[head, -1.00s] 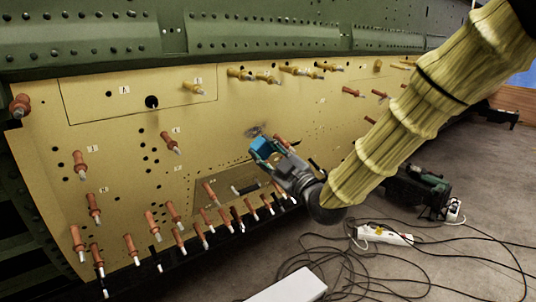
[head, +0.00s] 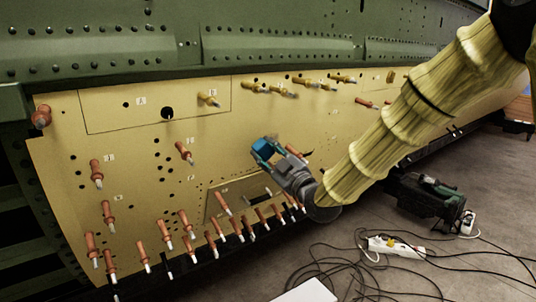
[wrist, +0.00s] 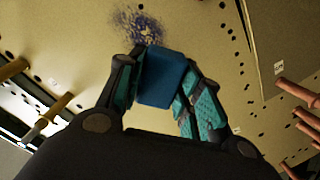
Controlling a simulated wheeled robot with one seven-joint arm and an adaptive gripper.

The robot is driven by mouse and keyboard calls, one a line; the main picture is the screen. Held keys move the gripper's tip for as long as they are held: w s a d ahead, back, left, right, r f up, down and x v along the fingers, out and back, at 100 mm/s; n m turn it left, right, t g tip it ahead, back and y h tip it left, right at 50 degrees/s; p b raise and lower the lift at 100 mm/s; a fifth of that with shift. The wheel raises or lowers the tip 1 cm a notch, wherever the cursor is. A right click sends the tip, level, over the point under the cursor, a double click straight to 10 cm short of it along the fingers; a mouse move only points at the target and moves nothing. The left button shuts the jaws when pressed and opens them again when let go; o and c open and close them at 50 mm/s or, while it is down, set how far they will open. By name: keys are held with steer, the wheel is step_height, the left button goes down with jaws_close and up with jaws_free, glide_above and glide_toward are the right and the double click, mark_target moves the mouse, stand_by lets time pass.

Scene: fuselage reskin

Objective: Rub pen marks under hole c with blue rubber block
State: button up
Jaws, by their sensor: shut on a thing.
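My gripper (head: 268,150) is shut on a blue rubber block (wrist: 163,78), with its teal fingers on either side of the block in the wrist view. The block also shows at the gripper's tip in the head view (head: 262,147), in front of the yellow panel (head: 120,150). Dark blue pen marks (wrist: 140,27) lie on the panel just beyond the block's far edge in the wrist view. I cannot tell whether the block touches the panel. In the head view the marks are mostly hidden behind the block. The label of hole c is not readable.
Several orange-handled pins (head: 188,222) stick out along the panel's lower edge, and yellow ones (head: 283,89) along its top. A white power strip (head: 395,246), cables and a dark green machine (head: 430,200) lie on the floor at right.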

mark_target(279, 138)
steer(key=shift+x, duration=1)
stand_by(0.8)
steer(key=shift+w+d+p, duration=0.2)
steer(key=shift+w+d, duration=0.4)
steer(key=shift+d, duration=0.3)
steer(key=shift+w+d+p, duration=0.15)
steer(key=shift+w+d, duration=0.4)
steer(key=shift+d, duration=0.3)
steer(key=shift+w+d, duration=0.65)
steer(key=shift+d, duration=0.15)
steer(key=shift+w+d, duration=0.6)
steer(key=shift+d, duration=0.2)
steer(key=shift+s+a, duration=0.85)
steer(key=shift+a, duration=0.35)
steer(key=shift+s+a, duration=0.8)
steer(key=shift+a, duration=0.35)
steer(key=shift+s+a, duration=0.85)
steer(key=shift+a, duration=0.35)
steer(key=shift+d, duration=0.1)
